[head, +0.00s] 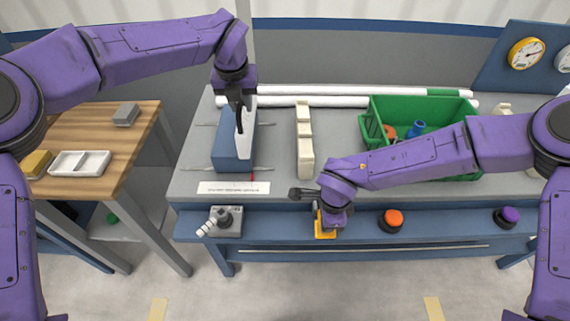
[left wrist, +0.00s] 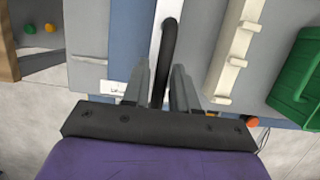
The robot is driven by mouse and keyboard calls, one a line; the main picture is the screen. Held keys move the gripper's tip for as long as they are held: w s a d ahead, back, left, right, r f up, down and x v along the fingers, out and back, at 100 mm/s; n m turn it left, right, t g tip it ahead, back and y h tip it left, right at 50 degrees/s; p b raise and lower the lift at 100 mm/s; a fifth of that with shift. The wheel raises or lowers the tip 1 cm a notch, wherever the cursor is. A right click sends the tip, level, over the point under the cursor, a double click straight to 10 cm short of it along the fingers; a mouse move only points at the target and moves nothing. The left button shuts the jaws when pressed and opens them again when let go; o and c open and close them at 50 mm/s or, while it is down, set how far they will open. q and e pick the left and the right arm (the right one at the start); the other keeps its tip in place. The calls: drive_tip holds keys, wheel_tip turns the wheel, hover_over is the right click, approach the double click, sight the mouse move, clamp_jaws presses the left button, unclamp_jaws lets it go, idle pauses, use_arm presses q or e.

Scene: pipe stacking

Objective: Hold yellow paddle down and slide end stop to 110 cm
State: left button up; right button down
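The end stop (head: 228,150) is a blue block with a white top and a black curved handle, on the left part of the grey bench. My left gripper (head: 240,103) points down at it. In the left wrist view the handle (left wrist: 166,60) lies closely between the fingers of my left gripper (left wrist: 163,82), which look shut on it. The yellow paddle (head: 325,235) is at the bench's front, left of an orange button.
A white label strip (head: 233,188) lies in front of the end stop. A cream notched rack (head: 304,145) stands to its right, then a green bin (head: 410,108). White pipes (head: 320,101) lie behind. Orange (head: 390,217) and purple (head: 507,215) buttons sit along the front ledge.

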use_arm(q)
clamp_jaws()
use_arm(e)
drive_tip(key=shift+s+f, duration=0.15)
drive_tip(key=shift+f, duration=0.05)
drive_tip(key=shift+d, duration=0.1)
use_arm(q)
drive_tip(key=a, duration=0.9)
drive_tip(key=shift+a, duration=0.4)
use_arm(e)
drive_tip(key=shift+r, duration=2.15)
use_arm(q)
drive_tip(key=shift+o, duration=1.8)
unclamp_jaws()
drive_tip(key=o, duration=0.3)
drive_tip(key=shift+w+d, duration=0.1)
use_arm(e)
drive_tip(key=shift+w, duration=0.2)
drive_tip(key=shift+f, duration=0.1)
use_arm(q)
drive_tip(key=shift+w+f, duration=0.1)
